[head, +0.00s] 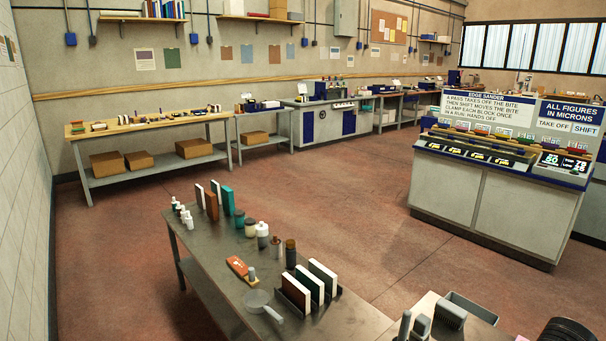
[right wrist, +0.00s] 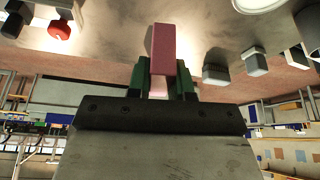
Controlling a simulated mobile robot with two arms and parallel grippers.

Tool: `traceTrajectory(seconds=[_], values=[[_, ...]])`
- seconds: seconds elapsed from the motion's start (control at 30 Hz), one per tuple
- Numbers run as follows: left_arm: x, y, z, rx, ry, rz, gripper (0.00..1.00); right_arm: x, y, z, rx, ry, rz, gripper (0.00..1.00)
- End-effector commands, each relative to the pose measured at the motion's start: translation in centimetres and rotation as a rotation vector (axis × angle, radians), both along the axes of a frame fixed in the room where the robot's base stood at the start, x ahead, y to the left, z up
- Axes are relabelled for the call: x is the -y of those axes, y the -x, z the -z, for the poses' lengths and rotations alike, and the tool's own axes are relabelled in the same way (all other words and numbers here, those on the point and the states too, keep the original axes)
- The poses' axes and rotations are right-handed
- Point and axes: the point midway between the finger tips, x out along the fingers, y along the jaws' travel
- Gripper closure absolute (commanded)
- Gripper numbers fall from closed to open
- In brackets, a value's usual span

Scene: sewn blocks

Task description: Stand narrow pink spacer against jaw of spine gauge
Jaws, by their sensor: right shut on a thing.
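The narrow pink spacer (right wrist: 162,45) shows in the right wrist view as an upright pink bar. My right gripper (right wrist: 163,72) is shut on it, with its dark green fingers on either side. A grey metal surface (right wrist: 115,35) lies beyond the spacer; I cannot tell whether the spacer touches it. I cannot pick out the spine gauge or its jaw with certainty in either view. Neither gripper shows in the head view, and my left gripper is not in view.
A dark metal table (head: 210,240) in the head view holds upright book blocks (head: 308,285), jars (head: 262,230) and an orange tool (head: 238,266). A smaller table at the bottom right carries a grey bin (head: 472,308). Open floor (head: 350,210) lies beyond, before the edge sander counter (head: 490,200).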

Motion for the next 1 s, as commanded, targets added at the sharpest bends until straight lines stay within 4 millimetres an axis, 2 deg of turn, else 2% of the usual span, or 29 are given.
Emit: traceTrajectory(seconds=[0.03,0.3,0.5,0.6,0.7,1.0], values=[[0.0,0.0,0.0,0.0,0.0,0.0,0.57,-2.5,-0.3,-0.4,0.008,-0.006,-0.055,1.0],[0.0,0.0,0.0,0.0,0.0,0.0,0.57,-13.7,0.1,-3.0,0.01,-0.002,-0.35,1.0],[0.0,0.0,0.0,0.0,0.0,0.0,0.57,-20.0,1.5,-5.6,0.009,0.001,-0.555,1.0],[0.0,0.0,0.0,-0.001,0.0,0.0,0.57,-21.9,2.2,-6.5,0.006,0.001,-0.627,1.0],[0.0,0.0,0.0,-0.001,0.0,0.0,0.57,-23.0,2.6,-7.1,0.004,0.001,-0.672,1.0],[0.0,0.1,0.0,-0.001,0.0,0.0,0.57,-23.6,2.9,-7.4,0.001,0.002,-0.694,1.0]])
